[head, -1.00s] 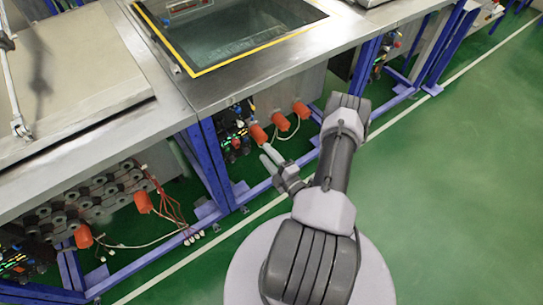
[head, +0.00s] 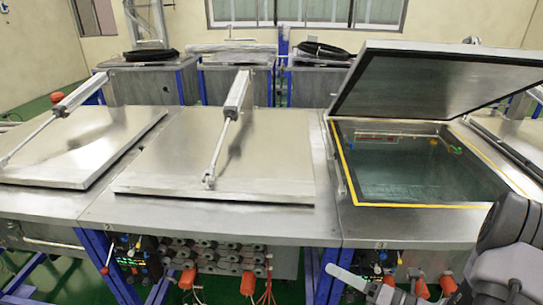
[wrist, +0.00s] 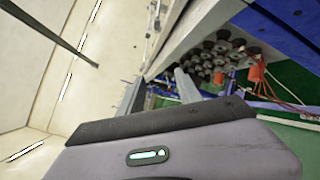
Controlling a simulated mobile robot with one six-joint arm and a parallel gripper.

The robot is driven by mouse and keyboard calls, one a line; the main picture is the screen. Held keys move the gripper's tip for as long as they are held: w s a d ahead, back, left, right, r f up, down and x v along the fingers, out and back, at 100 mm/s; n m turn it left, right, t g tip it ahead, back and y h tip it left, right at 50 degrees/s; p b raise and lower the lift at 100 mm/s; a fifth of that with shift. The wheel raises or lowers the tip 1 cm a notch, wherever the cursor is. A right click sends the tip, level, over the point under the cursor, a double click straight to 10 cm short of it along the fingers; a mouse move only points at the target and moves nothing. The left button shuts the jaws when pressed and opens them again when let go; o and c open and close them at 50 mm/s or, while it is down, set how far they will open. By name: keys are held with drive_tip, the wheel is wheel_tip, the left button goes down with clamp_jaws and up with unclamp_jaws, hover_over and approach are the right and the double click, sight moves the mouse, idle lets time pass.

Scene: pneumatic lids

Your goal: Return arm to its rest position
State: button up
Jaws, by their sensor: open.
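My gripper (head: 345,276) shows at the lower right of the head view, in front of the tank bench and low beside its control fittings. Its two fingers (wrist: 158,90) are apart in the wrist view, with nothing between them. My arm fills the lower right corner of the head view. The lid (head: 435,85) of the right tank (head: 345,180) stands raised. The middle lid (head: 230,155) and the left lid (head: 75,150) lie shut, each with a pneumatic cylinder attached.
The steel bench front (head: 250,228) runs across the head view, with blue legs (head: 112,262), orange fittings (head: 248,284) and hanging cables below. More steel cabinets (head: 240,85) stand behind. In the wrist view, a cluster of round grey fittings (wrist: 215,58) lies beyond the fingers.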

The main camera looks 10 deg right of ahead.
drive_tip(key=s+a+r+n+g+h, duration=0.2)
drive_tip(key=s+a+r+n+g, duration=0.35)
drive_tip(key=a+n, duration=0.35)
drive_tip(key=s+a+r+n+g+h, duration=0.1)
drive_tip(key=s+a+r+n+g, duration=0.4)
drive_tip(key=n, duration=0.6)
drive_tip(key=s+r+n+t+h, duration=0.3)
drive_tip(key=s+r+n+h, duration=0.2)
drive_tip(key=n, duration=0.9)
drive_tip(key=r+h, duration=0.1)
drive_tip(key=h, duration=0.1)
drive_tip(key=shift+t+h, duration=0.3)
drive_tip(key=shift+t, duration=0.05)
drive_tip(key=shift+s+d, duration=0.1)
